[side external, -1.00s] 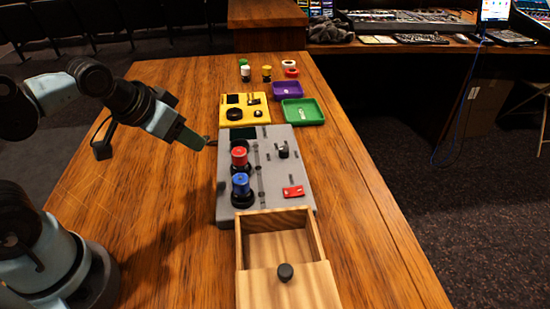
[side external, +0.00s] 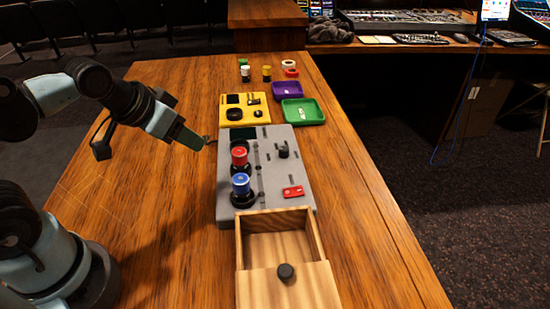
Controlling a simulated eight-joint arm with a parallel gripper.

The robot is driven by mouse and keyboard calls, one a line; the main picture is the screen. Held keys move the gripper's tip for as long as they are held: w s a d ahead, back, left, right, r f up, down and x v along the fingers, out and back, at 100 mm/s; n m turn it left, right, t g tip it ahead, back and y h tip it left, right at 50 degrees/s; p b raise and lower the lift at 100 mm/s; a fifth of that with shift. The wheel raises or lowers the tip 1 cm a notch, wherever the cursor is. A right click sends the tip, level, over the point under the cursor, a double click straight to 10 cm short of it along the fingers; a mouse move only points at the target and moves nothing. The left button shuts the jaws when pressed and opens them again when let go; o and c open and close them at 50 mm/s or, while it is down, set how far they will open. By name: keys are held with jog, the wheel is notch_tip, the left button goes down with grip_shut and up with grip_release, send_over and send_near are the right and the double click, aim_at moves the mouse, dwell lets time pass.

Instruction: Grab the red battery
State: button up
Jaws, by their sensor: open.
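A red-topped cylinder (side external: 239,157), which looks like the red battery, stands upright in a black round base on the grey panel (side external: 268,210). A blue-topped cylinder (side external: 241,184) stands in a similar black base just nearer the camera. My gripper (side external: 208,142) is above the table at the left edge of the grey panel, to the upper left of the red cylinder and apart from it. It is open and nothing shows between its fingers. The fingers are small and dark, so their gap is hard to see.
An open wooden drawer box (side external: 290,290) is at the front. The panel also has a red switch-like piece (side external: 293,192) and a black knob (side external: 283,151). Behind are a yellow panel (side external: 230,99), a green tray (side external: 302,111), a purple tray (side external: 287,90) and several small cylinders.

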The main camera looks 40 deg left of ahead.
jog(key=shift+o, duration=0.5)
jog(key=shift+o, duration=0.8)
